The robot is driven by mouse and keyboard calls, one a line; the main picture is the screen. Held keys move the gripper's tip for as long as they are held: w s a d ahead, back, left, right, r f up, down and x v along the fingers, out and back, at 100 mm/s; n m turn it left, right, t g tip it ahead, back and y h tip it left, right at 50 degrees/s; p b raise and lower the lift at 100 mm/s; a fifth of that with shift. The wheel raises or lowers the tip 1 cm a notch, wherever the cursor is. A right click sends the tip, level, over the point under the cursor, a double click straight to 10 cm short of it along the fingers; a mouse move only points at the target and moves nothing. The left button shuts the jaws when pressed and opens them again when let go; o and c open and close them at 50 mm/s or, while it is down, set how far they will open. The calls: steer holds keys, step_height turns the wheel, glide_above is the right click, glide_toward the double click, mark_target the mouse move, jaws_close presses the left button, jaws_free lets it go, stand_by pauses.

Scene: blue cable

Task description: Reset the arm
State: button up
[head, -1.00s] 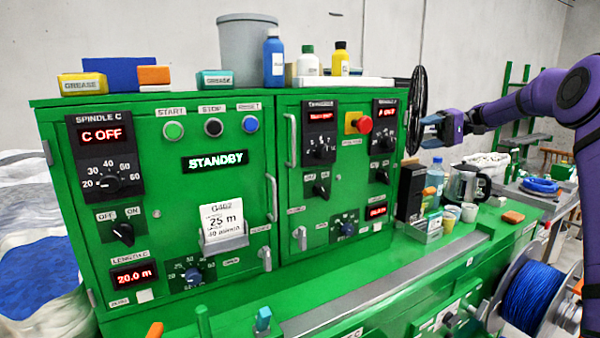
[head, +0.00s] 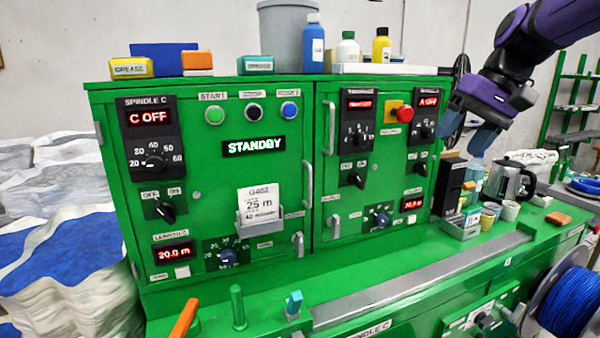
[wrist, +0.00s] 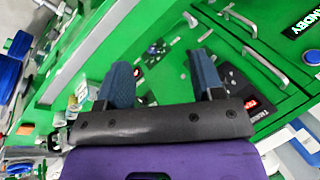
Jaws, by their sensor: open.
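My purple arm comes in from the upper right in the head view. My gripper (head: 468,130) hangs in front of the right end of the green control cabinet (head: 310,270), above the counter items, with its blue-grey fingers pointing down. In the wrist view my gripper (wrist: 162,82) shows its two fingers spread wide apart. Nothing is between them. The green cabinet panel (wrist: 225,45) lies beyond the fingertips.
A blue cable spool (head: 568,300) is at the lower right. Bottles (head: 347,52) and a grey bin (head: 284,35) stand on the cabinet top.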

steer(key=s+d+f+t+h, duration=0.1)
steer(key=s+f+t+h, duration=0.1)
steer(key=s, duration=0.8)
steer(key=s+d+f+t+h, duration=0.1)
steer(key=s+f, duration=0.4)
steer(key=s, duration=0.6)
steer(key=shift+d+f+t+h, duration=0.25)
steer(key=shift+t+h, duration=0.25)
steer(key=shift+h, duration=0.3)
